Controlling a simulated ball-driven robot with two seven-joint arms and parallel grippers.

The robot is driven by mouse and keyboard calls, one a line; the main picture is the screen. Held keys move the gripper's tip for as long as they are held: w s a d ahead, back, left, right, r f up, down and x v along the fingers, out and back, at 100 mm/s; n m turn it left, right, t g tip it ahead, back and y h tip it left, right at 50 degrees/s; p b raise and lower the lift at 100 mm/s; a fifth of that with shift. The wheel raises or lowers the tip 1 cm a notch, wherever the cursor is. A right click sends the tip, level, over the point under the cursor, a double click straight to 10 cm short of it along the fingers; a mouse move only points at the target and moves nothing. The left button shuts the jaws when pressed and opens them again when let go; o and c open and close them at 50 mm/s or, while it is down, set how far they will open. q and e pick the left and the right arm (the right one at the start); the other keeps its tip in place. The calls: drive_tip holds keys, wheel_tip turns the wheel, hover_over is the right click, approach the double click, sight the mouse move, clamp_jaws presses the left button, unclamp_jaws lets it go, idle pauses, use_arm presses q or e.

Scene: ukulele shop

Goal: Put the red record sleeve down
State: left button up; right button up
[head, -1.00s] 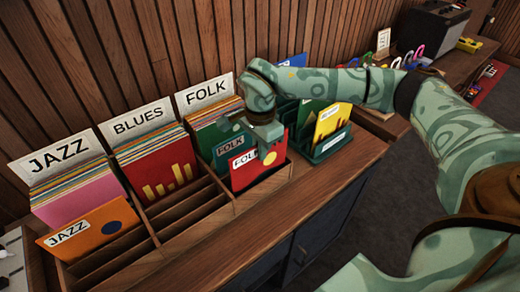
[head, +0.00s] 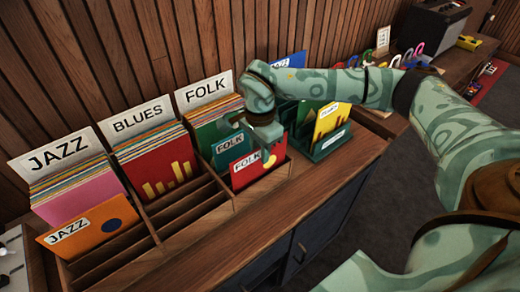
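The red record sleeve (head: 246,178), labelled FOLK and with a yellow dot, stands in the front part of the folk compartment of the wooden record bin (head: 200,222). A dark green FOLK sleeve (head: 229,147) stands just behind it. My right gripper (head: 252,136) is over the top of the red sleeve, its fingers pointing down. One finger shows to the left, apart from the sleeve's top edge, and the gripper looks open. The gripper body hides part of the sleeves behind. My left gripper is not in view.
The JAZZ (head: 60,160) and BLUES (head: 140,120) compartments hold packed sleeves, with an orange JAZZ sleeve (head: 88,226) at the front left. A green rack (head: 328,147) with a yellow sleeve stands close to the right. The wooden counter front (head: 300,195) is clear.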

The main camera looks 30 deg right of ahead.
wheel_tip(320, 180, up, 13)
drive_tip(key=p, duration=0.2)
drive_tip(key=shift+p, duration=0.35)
idle(0.5)
